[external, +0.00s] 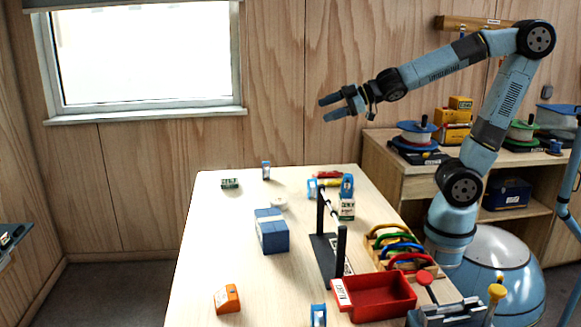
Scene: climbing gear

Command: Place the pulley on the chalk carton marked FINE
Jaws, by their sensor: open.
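My gripper (328,108) is open and empty, held high above the far part of the table and pointing left. Several small blue upright pieces look like pulleys: one (266,171) at the back edge, one (312,188) by the rack, one (347,184) that seems to rest on a green-and-white carton (347,209), and one (319,315) at the front edge. Another green-and-white carton (230,184) lies at the back left. An orange-and-white carton (227,299) lies at the front left. The carton lettering is too small to read, so I cannot tell which is FINE.
A black two-post rack (341,245) stands mid-table. A blue box (271,234), a white disc (279,203), a red tray (385,297) and a holder of coloured carabiners (400,245) are around it. The table's left side (205,245) is clear. A shelf with spools stands at right.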

